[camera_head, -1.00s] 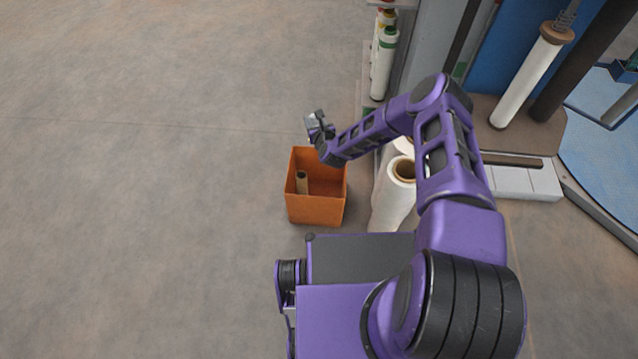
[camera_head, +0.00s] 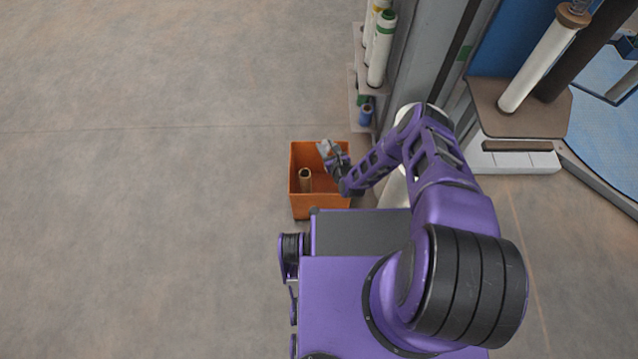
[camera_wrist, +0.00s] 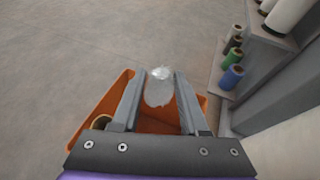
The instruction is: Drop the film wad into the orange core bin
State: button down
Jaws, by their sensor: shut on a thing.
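The orange core bin (camera_head: 320,201) stands on the floor just in front of my base, with a cardboard core (camera_head: 305,180) upright inside it. In the head view my gripper (camera_head: 325,148) is above the bin's right back part. In the wrist view my gripper (camera_wrist: 160,90) is shut on the film wad (camera_wrist: 158,90), a pale translucent lump between the two fingers. The orange bin (camera_wrist: 85,122) shows below and behind the fingers, and the core (camera_wrist: 101,121) shows at its left. The wad is hard to make out in the head view.
A shelf with film rolls (camera_head: 381,48) stands right of the bin, and a blue roll (camera_head: 366,115) sits low on it. A white roll on a spindle (camera_head: 540,62) stands at the right. The floor to the left is clear.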

jog(key=shift+f+b, duration=1.55)
jog(key=shift+f, duration=1.25)
jog(key=shift+c, duration=1.7)
grip_release()
jog(key=shift+s+r, duration=0.1)
